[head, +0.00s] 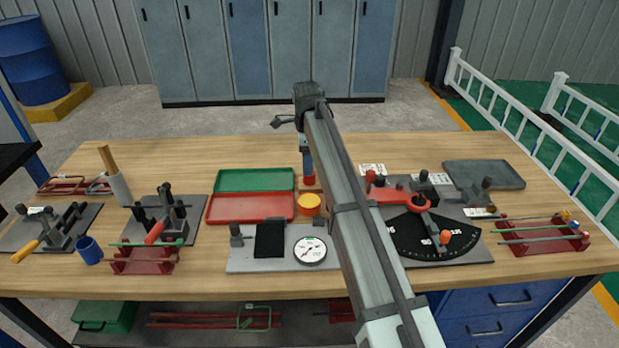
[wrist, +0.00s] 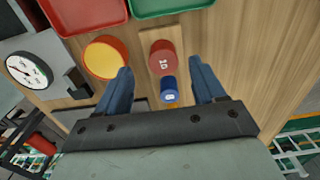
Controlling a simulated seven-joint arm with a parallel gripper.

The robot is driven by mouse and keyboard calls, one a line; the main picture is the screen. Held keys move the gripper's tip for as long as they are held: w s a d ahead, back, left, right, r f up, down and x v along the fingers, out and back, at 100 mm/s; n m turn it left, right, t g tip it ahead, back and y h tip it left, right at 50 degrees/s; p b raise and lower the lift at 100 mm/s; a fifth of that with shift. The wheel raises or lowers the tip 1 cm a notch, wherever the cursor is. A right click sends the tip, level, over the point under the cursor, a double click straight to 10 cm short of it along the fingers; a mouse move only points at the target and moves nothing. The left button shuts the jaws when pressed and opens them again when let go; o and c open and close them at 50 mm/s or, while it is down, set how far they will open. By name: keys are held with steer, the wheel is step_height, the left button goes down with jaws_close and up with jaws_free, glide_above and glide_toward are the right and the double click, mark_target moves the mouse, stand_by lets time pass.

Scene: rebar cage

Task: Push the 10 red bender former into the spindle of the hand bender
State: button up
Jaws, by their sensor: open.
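The red former (wrist: 163,57), marked 10, stands upright on a wooden strip in the wrist view, and a small red part of it shows in the head view (head: 309,181). My gripper (wrist: 160,67) is open above it, with a blue finger on either side and nothing held. In the head view my gripper (head: 308,155) points down right of the trays. The hand bender (head: 430,240) is to the right, with a black fan-shaped scale plate, a red lever (head: 397,196) and an orange knob. My arm crosses in front of its left part; I cannot make out the spindle.
A blue former (wrist: 168,90) stands close beside the red one. A yellow-orange cup (head: 309,204), a dial gauge (head: 310,250), a red tray (head: 252,207) and a green tray (head: 255,180) are to the left. Other benders and rebar racks occupy both ends.

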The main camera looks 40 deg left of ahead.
steer(key=shift+w+d+f, duration=0.1)
steer(key=shift+w+f, duration=0.1)
steer(key=shift+f, duration=1.25)
steer(key=shift+w+f, duration=0.15)
steer(key=shift+f, duration=1.25)
jaws_close()
